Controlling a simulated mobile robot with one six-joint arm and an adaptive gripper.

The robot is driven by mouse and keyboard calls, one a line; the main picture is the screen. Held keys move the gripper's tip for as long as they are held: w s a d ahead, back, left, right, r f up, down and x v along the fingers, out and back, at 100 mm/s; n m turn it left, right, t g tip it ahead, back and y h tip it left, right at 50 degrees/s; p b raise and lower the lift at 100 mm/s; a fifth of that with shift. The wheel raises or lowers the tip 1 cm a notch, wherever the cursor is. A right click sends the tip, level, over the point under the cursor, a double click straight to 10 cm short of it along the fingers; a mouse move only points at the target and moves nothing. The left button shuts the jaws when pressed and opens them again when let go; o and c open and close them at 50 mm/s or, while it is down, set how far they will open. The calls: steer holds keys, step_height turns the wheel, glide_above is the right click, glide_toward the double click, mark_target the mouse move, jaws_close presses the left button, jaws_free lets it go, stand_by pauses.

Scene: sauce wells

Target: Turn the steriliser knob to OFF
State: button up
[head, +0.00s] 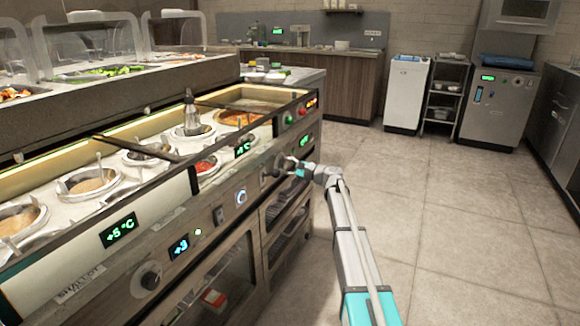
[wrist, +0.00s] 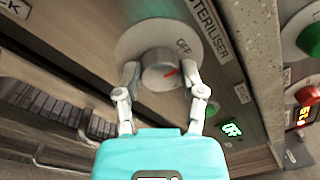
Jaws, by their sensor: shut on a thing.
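The steriliser knob (wrist: 158,80) is a grey round knob on a pale disc plate (wrist: 140,40) in the wrist view. A label reading STERILISER (wrist: 208,28) is beside it, and OFF (wrist: 183,46) is printed on the disc, up and right of the knob. A red mark on the knob's face points right and slightly up, below the OFF print. My gripper (wrist: 160,76) is shut on the knob, one finger on each side. In the head view my gripper (head: 284,170) is at the counter front, largely hiding the knob.
The counter (head: 150,230) holds several sauce wells, and racks (head: 287,225) lie below the knob. The floor (head: 430,200) to the right is clear.

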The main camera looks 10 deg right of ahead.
steer(key=shift+a+n, duration=0.2)
steer(key=shift+n, duration=0.2)
steer(key=o, duration=1.2)
steer(key=shift+c, duration=0.2)
steer(key=shift+d, duration=0.1)
